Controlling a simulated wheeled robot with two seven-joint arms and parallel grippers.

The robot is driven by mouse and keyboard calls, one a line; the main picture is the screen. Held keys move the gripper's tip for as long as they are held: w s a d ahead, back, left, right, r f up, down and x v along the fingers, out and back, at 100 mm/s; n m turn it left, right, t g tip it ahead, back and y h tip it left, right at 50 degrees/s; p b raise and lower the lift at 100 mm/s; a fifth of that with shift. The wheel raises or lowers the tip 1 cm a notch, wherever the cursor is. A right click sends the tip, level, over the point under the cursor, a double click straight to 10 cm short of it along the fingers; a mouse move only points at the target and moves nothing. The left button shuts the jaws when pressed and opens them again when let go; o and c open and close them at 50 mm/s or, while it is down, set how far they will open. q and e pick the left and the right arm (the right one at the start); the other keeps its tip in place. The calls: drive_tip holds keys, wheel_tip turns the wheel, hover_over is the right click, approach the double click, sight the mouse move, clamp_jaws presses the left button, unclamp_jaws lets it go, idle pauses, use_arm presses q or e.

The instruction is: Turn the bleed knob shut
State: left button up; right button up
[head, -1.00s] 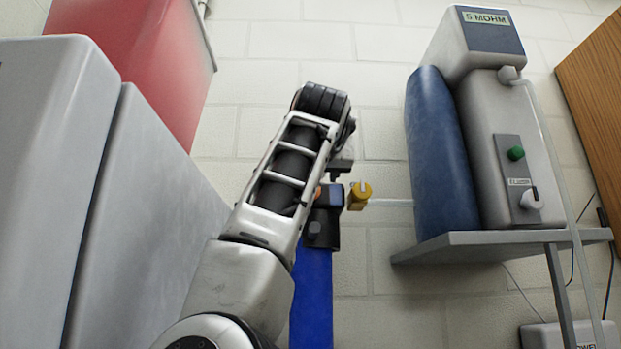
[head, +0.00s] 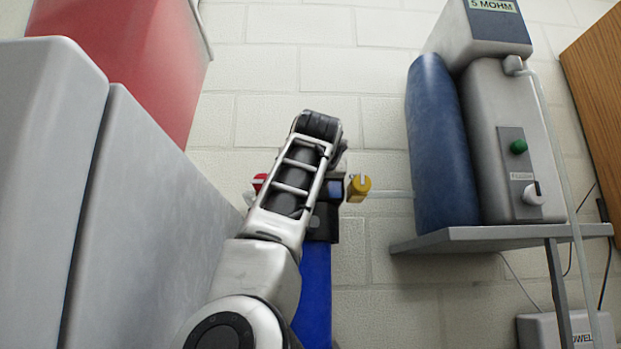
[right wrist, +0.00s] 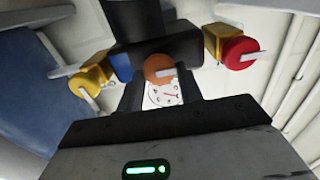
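In the head view, the yellow knob (head: 358,188) shows right of my arm and the red one (head: 260,182) left. No label shows which is the bleed knob. My right gripper (right wrist: 162,90) appears open around the line to the orange knob; contact cannot be told. My arm hides this gripper in the head view. My left gripper is out of view.
A round gauge (right wrist: 166,93) shows between the fingers. A blue post (head: 316,290) stands below the valve body. Right is a shelf (head: 480,239) bearing a grey unit and a blue cylinder (head: 437,150). Grey cabinets (head: 135,220) and a red bin (head: 130,60) stand left.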

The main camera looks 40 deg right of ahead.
drive_tip(key=shift+m, duration=0.3)
drive_tip(key=m, duration=0.2)
drive_tip(key=shift+d+m, duration=0.1)
drive_tip(key=shift+m, duration=0.3)
drive_tip(key=m, duration=0.5)
drive_tip(key=shift+s, duration=0.1)
drive_tip(key=m, duration=0.5)
drive_tip(key=shift+f, duration=0.1)
drive_tip(key=shift+f+m, duration=0.15)
drive_tip(key=shift+m, duration=2.05)
drive_tip(key=o, duration=1)
drive_tip(key=shift+c, duration=0.2)
drive_tip(key=shift+s, duration=0.1)
